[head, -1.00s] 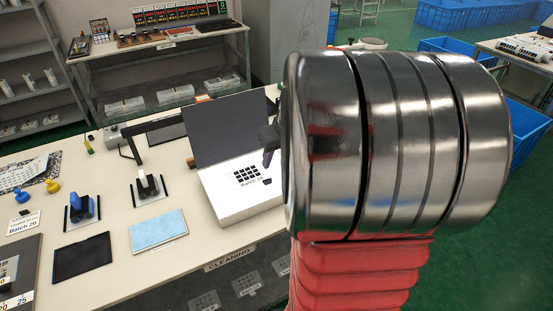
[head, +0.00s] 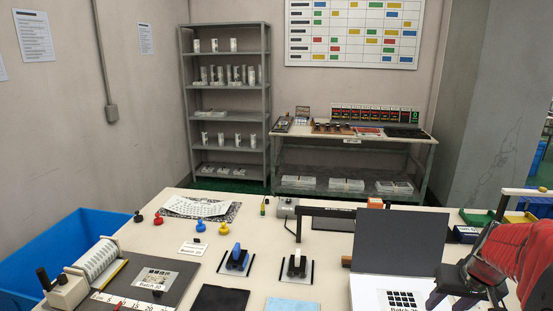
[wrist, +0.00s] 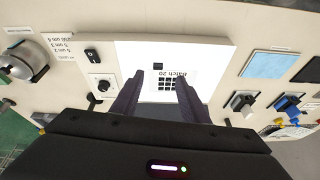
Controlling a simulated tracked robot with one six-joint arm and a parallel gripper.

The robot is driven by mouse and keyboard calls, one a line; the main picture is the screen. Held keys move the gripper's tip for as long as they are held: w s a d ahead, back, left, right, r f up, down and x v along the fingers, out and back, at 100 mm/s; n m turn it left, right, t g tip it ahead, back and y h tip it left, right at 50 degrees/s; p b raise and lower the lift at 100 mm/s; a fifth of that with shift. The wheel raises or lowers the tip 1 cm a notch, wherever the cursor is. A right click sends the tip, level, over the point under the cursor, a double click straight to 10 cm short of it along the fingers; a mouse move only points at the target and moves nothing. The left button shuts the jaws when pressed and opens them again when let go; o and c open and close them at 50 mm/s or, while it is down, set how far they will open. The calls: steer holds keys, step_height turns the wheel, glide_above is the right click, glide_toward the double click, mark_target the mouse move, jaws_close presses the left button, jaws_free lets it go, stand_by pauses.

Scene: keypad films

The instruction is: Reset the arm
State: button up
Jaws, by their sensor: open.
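My gripper (head: 466,296) is at the lower right of the head view, at the end of my red-sleeved arm. In the wrist view my gripper (wrist: 159,80) has its two dark fingers spread, with nothing between them. Beyond the fingers is a white panel (wrist: 128,55) bearing a sheet with a black keypad pattern (wrist: 163,84) and an upside-down "Batch 20" label. The same keypad pattern (head: 402,300) shows in the head view, in front of a raised dark lid (head: 397,243). I cannot tell the exact height of the fingers above it.
A blue-handled tool (head: 237,258), a white-handled tool (head: 297,264), a dark pad (head: 219,299) and a light blue pad (head: 291,304) lie left of the panel. A roller device (head: 90,272) stands at the far left. A shelf (head: 228,90) and a back bench (head: 350,139) stand behind.

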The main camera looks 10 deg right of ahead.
steer(key=s+a+r+n, duration=0.1)
steer(key=s+a+r, duration=0.1)
steer(key=a, duration=0.8)
steer(key=s+a+r+n+t, duration=0.1)
steer(key=s+a+r+n, duration=0.1)
steer(key=a, duration=0.8)
steer(key=s+a+r+n+y, duration=0.1)
steer(key=s+a+r, duration=0.2)
steer(key=s+a, duration=0.3)
steer(key=a, duration=0.4)
steer(key=shift+a+r+n+t, duration=0.15)
steer(key=shift+n+t, duration=0.15)
steer(key=shift+t, duration=0.1)
